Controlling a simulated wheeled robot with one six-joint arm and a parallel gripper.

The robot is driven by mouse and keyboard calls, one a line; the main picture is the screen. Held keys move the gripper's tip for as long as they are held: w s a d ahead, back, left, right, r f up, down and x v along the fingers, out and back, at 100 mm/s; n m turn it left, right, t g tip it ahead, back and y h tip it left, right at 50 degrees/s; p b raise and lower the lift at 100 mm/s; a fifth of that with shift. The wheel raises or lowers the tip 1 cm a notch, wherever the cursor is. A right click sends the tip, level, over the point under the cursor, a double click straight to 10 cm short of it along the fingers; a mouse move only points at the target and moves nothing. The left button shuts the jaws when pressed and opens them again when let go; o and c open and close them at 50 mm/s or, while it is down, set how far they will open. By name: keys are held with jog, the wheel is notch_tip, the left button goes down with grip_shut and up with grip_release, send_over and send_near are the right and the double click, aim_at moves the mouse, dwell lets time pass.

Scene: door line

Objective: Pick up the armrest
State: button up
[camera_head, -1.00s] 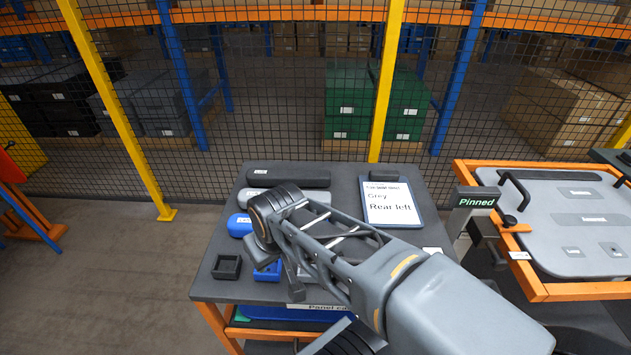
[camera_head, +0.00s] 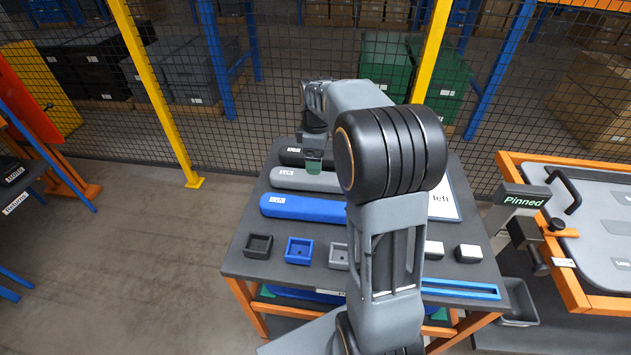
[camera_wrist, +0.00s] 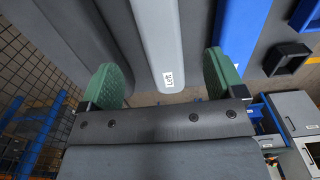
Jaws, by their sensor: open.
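Three long armrests lie side by side on the cart top: black (camera_head: 296,156), grey (camera_head: 290,179) and blue (camera_head: 300,208). My gripper (camera_wrist: 163,72) is open above the grey armrest's labelled left end. In the wrist view, the grey armrest (camera_wrist: 157,35) runs between the two green finger pads, with nothing gripped. The blue armrest (camera_wrist: 240,35) lies to its right there. In the head view one green pad (camera_head: 313,163) shows over the grey armrest, and my arm hides the armrests' right ends. The order card (camera_head: 445,203) is mostly hidden; "left" is readable.
Small black (camera_head: 258,246), blue (camera_head: 298,251) and grey (camera_head: 339,257) boxes stand in front of the armrests. Two white-topped blocks and a blue tray (camera_head: 460,290) are at the right. A mesh fence stands behind. A door panel (camera_head: 600,225) in an orange frame is at right.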

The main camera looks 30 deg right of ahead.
aim_at(316, 178)
jog(key=shift+f+p, duration=0.3)
jog(key=shift+f, duration=4.65)
jog(key=shift+f, duration=0.2)
jog(key=shift+c, duration=0.4)
jog(key=shift+w, duration=0.1)
jog(key=c, duration=1.1)
jog(key=shift+r, duration=0.8)
jog(key=s+r, duration=0.1)
jog(key=r, duration=0.1)
jog(key=s+d+r, duration=0.1)
jog(key=s+r, duration=0.1)
jog(key=r, duration=0.1)
jog(key=s+d+r, duration=0.1)
jog(key=r, duration=0.2)
jog(key=shift+s+d+b, duration=0.2)
jog(key=shift+s+b, duration=0.15)
jog(key=shift+b, duration=0.05)
jog(key=s+d+r+b, duration=0.1)
jog(key=s+d+r, duration=0.2)
jog(key=s, duration=0.5)
jog(key=shift+d+r, duration=0.4)
jog(key=shift+r, duration=0.05)
